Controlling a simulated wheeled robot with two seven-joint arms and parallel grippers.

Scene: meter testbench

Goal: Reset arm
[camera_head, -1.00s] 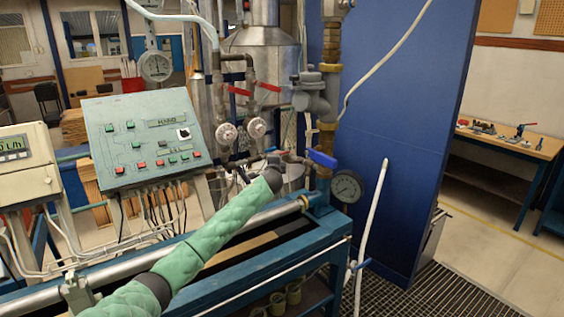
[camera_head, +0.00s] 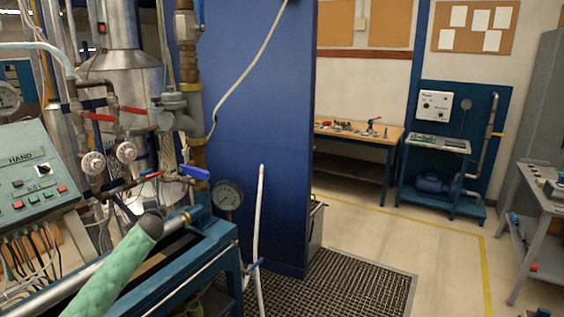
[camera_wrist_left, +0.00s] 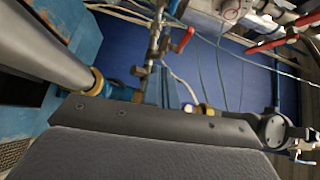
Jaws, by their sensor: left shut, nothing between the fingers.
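My left arm (camera_head: 115,265), in a green padded sleeve, comes in from the lower left in the head view. Its dark end (camera_head: 150,222) is in front of the pipework, below and left of the blue valve handle (camera_head: 195,172); no gripper fingers can be made out there. In the left wrist view the dark body of my left gripper (camera_wrist_left: 160,120) spans the lower part, shut and with nothing held. Beyond it are a red valve handle (camera_wrist_left: 183,40) and a silver pipe with a brass ring (camera_wrist_left: 97,82). My right gripper is not in view.
The green control panel (camera_head: 35,175) stands at left. A pressure gauge (camera_head: 228,195) and a white hose (camera_head: 260,220) are right of the arm's end. A blue partition (camera_head: 255,120) stands behind. Open floor (camera_head: 400,230) lies to the right, before a workbench (camera_head: 365,137).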

